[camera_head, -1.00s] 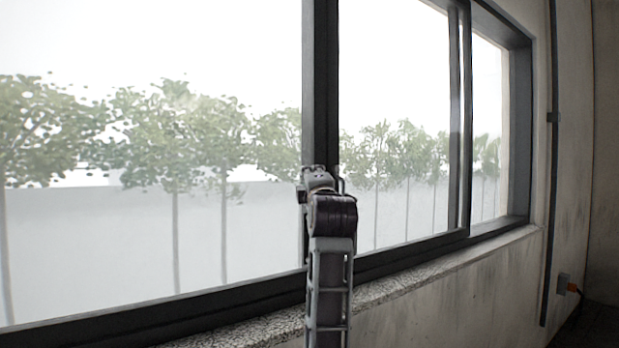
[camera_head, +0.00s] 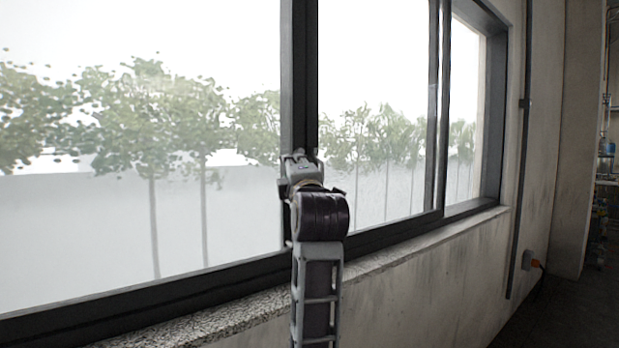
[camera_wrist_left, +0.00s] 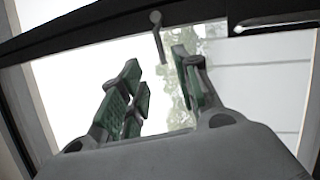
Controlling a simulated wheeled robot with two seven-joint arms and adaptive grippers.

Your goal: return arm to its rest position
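One arm of mine rises from the bottom of the head view, in front of the window (camera_head: 299,75). Its end, my left gripper (camera_head: 302,157), points up and away toward the dark upright bar of the frame; its fingers are small and partly hidden there. In the left wrist view the left gripper (camera_wrist_left: 158,70) is open, its two green-padded fingers apart and nothing between them. A window handle (camera_wrist_left: 157,35) hangs from the dark frame beyond the fingertips; I cannot tell the exact gap. My right gripper is not in view.
A speckled stone sill (camera_head: 225,317) runs below the window, close to the arm. To the right are a concrete wall (camera_head: 440,285), a socket with an orange plug (camera_head: 533,262), and shelving or piping (camera_head: 605,165). Dark floor shows at the lower right.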

